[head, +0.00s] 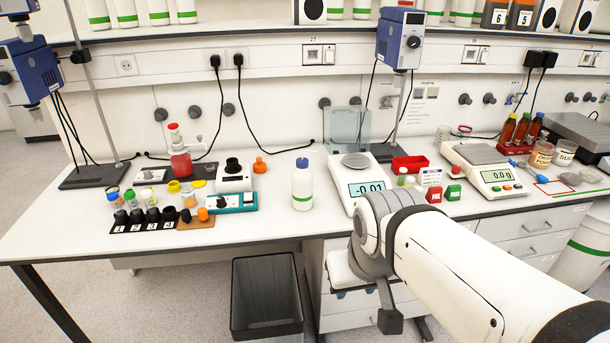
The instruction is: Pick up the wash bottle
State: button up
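A white bottle with a green band and blue cap (302,186) stands upright near the front middle of the bench; it looks most like the wash bottle, though I see no spout on it. A bottle of red liquid (180,163) with a red top stands farther back left, with a pale part beside its neck. My gripper (368,293) is low at the front edge of the bench, right of the white bottle and apart from it. One dark finger shows pointing down; the rest is hidden by my wrist, so its opening is unclear.
A balance (366,188) stands just right of the white bottle, with a second balance (495,177) farther right. A dark bin (267,300) is below. Bare bench (270,222) lies before the bottle.

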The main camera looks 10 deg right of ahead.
aim_at(302, 177)
jog(key=u, duration=0.05)
jog(key=i, duration=1)
jog(key=z, duration=0.05)
